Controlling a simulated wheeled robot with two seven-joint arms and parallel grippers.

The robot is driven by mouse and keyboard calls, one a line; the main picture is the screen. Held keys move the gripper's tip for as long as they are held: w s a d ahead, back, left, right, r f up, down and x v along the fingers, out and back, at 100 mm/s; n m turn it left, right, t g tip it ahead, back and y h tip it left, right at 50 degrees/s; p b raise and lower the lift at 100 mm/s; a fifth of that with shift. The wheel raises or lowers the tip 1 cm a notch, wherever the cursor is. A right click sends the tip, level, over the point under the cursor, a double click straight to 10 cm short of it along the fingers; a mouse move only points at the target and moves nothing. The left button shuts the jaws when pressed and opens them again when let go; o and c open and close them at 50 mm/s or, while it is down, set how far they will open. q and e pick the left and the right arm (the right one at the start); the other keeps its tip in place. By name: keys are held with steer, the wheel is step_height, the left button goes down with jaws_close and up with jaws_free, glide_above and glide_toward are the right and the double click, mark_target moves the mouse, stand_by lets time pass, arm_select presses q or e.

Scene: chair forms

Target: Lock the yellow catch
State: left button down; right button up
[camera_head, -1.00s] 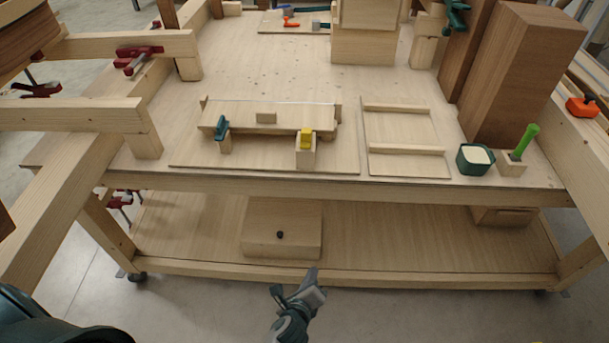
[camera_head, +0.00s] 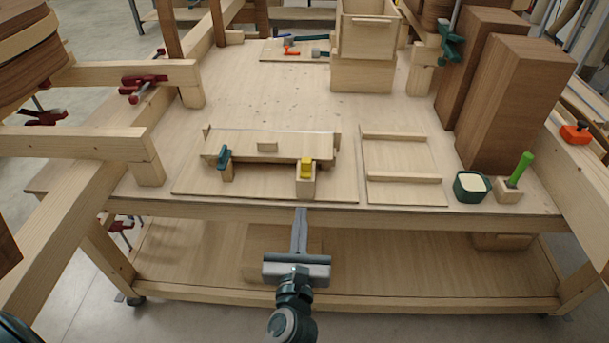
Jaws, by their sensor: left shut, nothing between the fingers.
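The yellow catch (camera_head: 306,165) sits on top of a small wooden block (camera_head: 305,186) at the right front of a wooden jig (camera_head: 250,184) on the workbench. A raised wooden board (camera_head: 268,147) lies just behind the catch. A teal catch (camera_head: 224,156) is on another block at the jig's left. My left gripper (camera_head: 300,213) comes up from the bottom middle, shut and empty. Its fingertips point away from me, in the picture just below the yellow catch and overlapping the bench's front edge, apart from the catch. My right gripper does not show.
Right of the jig lie a panel with two strips (camera_head: 403,178), a green tub (camera_head: 471,186) and a green-handled tool in a block (camera_head: 516,177). Tall brown blocks (camera_head: 512,105) stand at the right. The bench middle behind the jig is clear.

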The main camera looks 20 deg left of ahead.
arm_select(q)
steer(key=shift+w, duration=0.1)
steer(key=p, duration=0.4)
glide_toward(305, 166)
steer(key=x, duration=0.5)
steer(key=shift+w, duration=0.1)
steer(key=shift+w+a, duration=0.15)
steer(key=shift+w, duration=0.4)
